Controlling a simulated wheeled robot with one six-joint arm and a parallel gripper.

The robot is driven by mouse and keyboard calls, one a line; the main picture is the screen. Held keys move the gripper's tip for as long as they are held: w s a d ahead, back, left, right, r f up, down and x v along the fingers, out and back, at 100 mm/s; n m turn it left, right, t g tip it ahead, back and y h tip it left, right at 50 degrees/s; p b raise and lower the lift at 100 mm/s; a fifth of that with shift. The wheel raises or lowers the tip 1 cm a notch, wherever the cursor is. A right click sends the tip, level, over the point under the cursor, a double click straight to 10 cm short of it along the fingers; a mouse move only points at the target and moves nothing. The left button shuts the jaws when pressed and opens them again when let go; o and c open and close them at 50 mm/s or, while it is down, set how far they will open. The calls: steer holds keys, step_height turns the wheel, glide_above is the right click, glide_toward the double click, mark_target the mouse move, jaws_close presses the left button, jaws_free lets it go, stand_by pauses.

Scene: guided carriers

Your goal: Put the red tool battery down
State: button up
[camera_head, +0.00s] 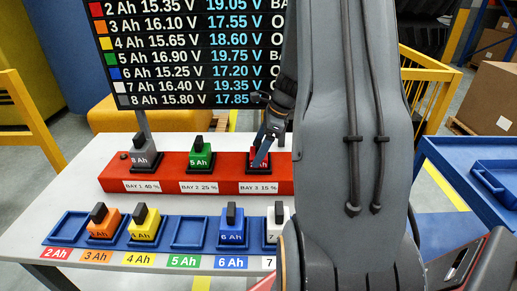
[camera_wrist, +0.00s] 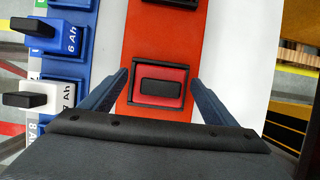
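The red tool battery (camera_head: 256,161) sits in the black-framed seat of BAY 3 on the red charger (camera_head: 117,180). In the wrist view the red battery (camera_wrist: 148,101) shows from above with its black handle, upright inside the black frame. My gripper (camera_wrist: 158,77) is open, with one blue finger on each side of the battery. Gaps show between the fingers and the battery. In the head view my gripper (camera_head: 266,150) is at BAY 3 and hides part of the battery. The 2 Ah slot (camera_head: 66,229) of the blue tray is empty.
BAY 1 holds a grey battery (camera_head: 144,157), BAY 2 a green battery (camera_head: 200,157). Orange (camera_head: 104,224), yellow (camera_head: 146,226), blue (camera_head: 232,230) and white (camera_head: 271,229) batteries stand in the front slots. The 5 Ah slot (camera_head: 189,232) is empty. A voltage board (camera_head: 190,50) stands behind.

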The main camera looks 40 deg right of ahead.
steer(key=b+v, duration=0.3)
steer(key=v, duration=0.9)
steer(key=s+a+f+n+h, duration=0.1)
steer(key=s+a+f+n, duration=0.2)
steer(key=a+n, duration=0.5)
steer(key=s+a+f+n+g+h, duration=0.1)
steer(key=s+a+n, duration=0.3)
steer(key=a+n, duration=0.5)
steer(key=s+a+f+n+h, duration=0.1)
steer(key=s+a+f+n, duration=0.2)
steer(key=a+n, duration=0.5)
steer(key=shift+s+a+f+g+h, duration=0.3)
steer(key=shift+a+f, duration=0.5)
steer(key=shift+a, duration=0.8)
